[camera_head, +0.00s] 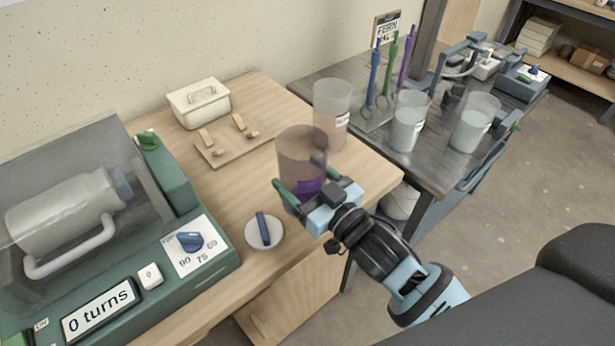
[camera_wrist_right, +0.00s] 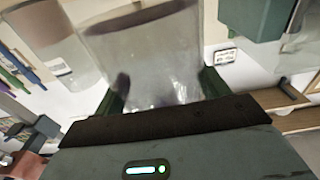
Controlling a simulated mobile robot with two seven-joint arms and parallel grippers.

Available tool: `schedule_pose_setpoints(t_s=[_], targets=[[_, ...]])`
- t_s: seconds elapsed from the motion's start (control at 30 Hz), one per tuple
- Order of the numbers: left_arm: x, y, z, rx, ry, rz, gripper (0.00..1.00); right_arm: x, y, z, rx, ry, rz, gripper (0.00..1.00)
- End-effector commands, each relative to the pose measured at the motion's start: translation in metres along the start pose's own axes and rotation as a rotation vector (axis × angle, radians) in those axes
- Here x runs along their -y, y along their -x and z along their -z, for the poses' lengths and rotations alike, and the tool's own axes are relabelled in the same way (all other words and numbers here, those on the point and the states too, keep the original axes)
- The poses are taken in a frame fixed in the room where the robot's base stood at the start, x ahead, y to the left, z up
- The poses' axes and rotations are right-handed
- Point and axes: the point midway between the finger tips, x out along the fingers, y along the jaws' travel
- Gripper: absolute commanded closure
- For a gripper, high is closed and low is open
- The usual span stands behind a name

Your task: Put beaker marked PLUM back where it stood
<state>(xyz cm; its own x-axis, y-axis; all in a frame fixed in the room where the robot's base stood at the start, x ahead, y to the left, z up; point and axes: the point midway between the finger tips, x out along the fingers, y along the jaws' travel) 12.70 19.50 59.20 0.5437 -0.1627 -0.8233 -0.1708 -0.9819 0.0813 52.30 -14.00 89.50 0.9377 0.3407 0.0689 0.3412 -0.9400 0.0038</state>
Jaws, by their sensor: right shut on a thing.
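A clear beaker with purple liquid (camera_head: 303,150) is in my right gripper (camera_head: 300,183), whose green fingers are shut on its sides. The beaker is roughly upright near the front edge of the wooden table. I cannot tell how far its base is above the top. No PLUM label can be read on it. In the right wrist view the held beaker (camera_wrist_right: 150,60) fills the middle, between the fingers (camera_wrist_right: 160,90). A second beaker with pinkish contents and a white label (camera_head: 331,112) stands just behind it on the wooden table. My left gripper is not in view.
Two beakers with pale contents (camera_head: 407,128) (camera_head: 474,125) stand on the grey table, beside a rack holding coloured tools (camera_head: 375,118).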

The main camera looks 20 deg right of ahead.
Motion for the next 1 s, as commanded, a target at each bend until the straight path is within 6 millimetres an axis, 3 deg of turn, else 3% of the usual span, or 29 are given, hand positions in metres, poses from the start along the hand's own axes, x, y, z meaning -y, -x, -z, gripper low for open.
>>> schedule_pose_setpoints(t_s=[0.53,0.8,1.0], targets=[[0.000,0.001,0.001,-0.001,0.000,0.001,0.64,-0.026,-0.017,-0.003,-0.002,0.003,-0.001,0.94],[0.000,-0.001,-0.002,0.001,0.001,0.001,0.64,-0.025,-0.015,-0.033,0.001,-0.002,-0.001,0.94],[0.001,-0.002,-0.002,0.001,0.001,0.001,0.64,-0.025,-0.014,-0.039,-0.002,0.000,0.000,0.94]])
